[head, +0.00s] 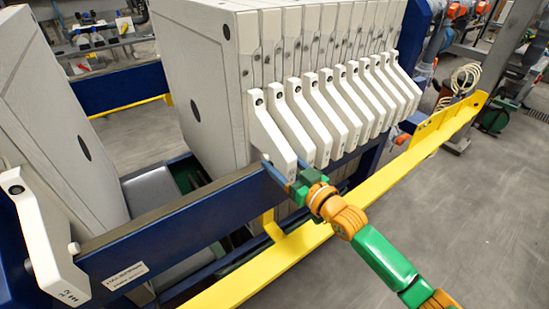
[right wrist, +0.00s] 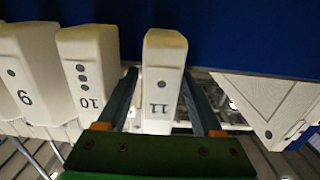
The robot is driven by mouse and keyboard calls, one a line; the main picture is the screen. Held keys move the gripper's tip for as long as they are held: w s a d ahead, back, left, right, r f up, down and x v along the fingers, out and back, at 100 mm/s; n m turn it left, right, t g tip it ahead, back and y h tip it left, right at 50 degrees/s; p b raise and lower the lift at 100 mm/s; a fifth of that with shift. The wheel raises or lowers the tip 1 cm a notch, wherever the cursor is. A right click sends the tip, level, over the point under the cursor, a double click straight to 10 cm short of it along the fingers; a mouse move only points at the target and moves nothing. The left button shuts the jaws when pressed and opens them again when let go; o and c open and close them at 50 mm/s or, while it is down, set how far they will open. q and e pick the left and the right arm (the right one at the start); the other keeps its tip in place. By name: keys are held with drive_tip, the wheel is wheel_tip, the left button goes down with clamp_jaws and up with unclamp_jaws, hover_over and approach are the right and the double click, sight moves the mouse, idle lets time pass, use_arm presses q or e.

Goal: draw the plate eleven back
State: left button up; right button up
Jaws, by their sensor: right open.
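Plate eleven is the end plate of the packed stack, and its pale face (head: 205,85) fronts the gap. Its white handle (head: 268,135) slants down over the blue rail. In the right wrist view the handle (right wrist: 163,75), marked 11, stands between the two blue fingers of my open right gripper (right wrist: 159,74). A finger is on each side, with a visible gap. In the head view my right gripper (head: 279,175) is at the lower end of this handle, its arm coming from the lower right. My left gripper is not in view.
Handles marked 10 (right wrist: 90,75) and 9 (right wrist: 25,70) stand close beside eleven. Across an open gap, another plate (head: 55,130) with its own handle (head: 40,235) stands at the left. A blue rail (head: 185,220) and a yellow bar (head: 340,215) run along the front.

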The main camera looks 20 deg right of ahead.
drive_tip(key=shift+s+d+r, duration=0.15)
drive_tip(key=shift+s, duration=0.2)
drive_tip(key=shift+s+d+r, duration=0.2)
drive_tip(key=shift+s+r, duration=0.05)
drive_tip(key=shift+s, duration=0.25)
drive_tip(key=c, duration=0.3)
drive_tip(key=shift+s+d+r, duration=0.1)
drive_tip(key=shift+s, duration=0.2)
drive_tip(key=c, duration=0.4)
clamp_jaws()
